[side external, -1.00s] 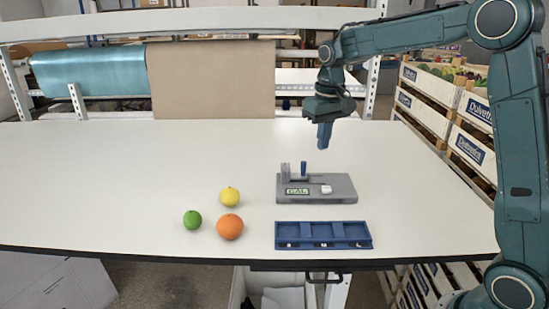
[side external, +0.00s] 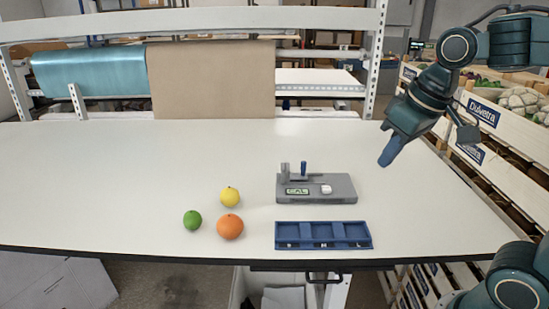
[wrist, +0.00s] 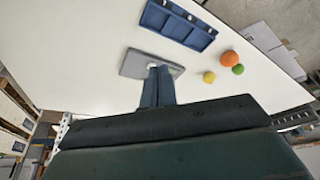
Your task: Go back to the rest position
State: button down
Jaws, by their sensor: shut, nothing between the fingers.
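My gripper (side external: 387,160) is at the right of the table in the side view, above the table surface and tilted down to the left. Its fingers are shut and empty; they also show shut together in the wrist view (wrist: 157,72). It is apart from everything on the table. A grey device (side external: 342,188) with a small display reading "CAL" and an upright blue lever stands on the table to its left. In the wrist view the grey device (wrist: 133,64) lies partly behind my fingers.
A blue compartment tray (side external: 358,240) lies at the front edge. A yellow fruit (side external: 230,196), a green fruit (side external: 192,219) and an orange fruit (side external: 230,227) lie left of it. Crates of vegetables (side external: 480,112) stand at the right. The table's left is clear.

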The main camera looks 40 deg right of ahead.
jog(key=s+a+f+t, duration=0.1)
jog(key=s+f, duration=0.2)
jog(key=s, duration=0.4)
jog(key=shift+s+a+n, duration=0.15)
jog(key=shift+a+n, duration=0.05)
jog(key=shift+n, duration=0.2)
